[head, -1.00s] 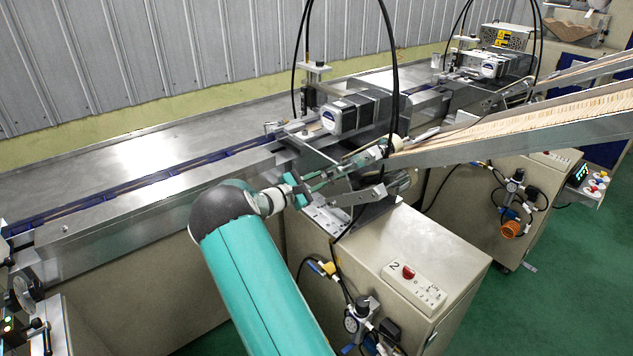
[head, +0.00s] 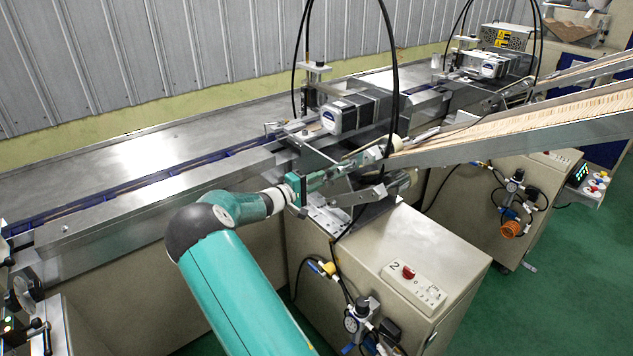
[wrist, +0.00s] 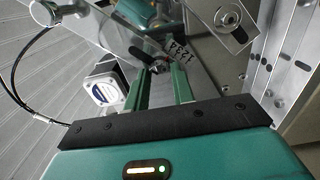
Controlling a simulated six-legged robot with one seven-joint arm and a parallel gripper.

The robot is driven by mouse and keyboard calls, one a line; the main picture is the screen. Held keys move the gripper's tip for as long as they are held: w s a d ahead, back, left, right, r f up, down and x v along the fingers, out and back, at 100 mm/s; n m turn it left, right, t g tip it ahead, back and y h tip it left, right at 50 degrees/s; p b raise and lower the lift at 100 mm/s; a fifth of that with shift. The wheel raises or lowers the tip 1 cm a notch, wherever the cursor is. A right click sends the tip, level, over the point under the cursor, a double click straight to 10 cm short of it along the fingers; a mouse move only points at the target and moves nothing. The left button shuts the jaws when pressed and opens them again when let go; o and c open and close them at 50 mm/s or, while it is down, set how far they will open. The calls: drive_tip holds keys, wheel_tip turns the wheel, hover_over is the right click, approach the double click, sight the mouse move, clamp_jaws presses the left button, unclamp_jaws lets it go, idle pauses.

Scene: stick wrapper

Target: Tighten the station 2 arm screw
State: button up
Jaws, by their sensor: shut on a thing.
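My gripper (head: 326,178) reaches from the left to the station 2 mechanism, above the cabinet marked 2 (head: 385,240). In the wrist view the two green fingers of my gripper (wrist: 160,72) are close together at their tips. They are shut on the small arm screw (wrist: 159,66), of which only a little metal shows between the tips. The screw sits by a metal plate with dark lettering (wrist: 180,50). In the head view the screw is too small and covered to make out.
A motor block (head: 350,112) stands just above and behind my gripper. The slanted stick chute (head: 520,128) comes down from the right. Black cables (head: 394,70) hang close to the mechanism. The conveyor (head: 130,190) runs along the back.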

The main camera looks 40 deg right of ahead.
drive_tip(key=shift+m, duration=4.2)
drive_tip(key=o, duration=1)
drive_tip(key=a, duration=0.4)
drive_tip(key=w+a, duration=0.1)
drive_tip(key=a, duration=0.8)
drive_tip(key=shift+w+a, duration=0.25)
drive_tip(key=shift+a, duration=0.15)
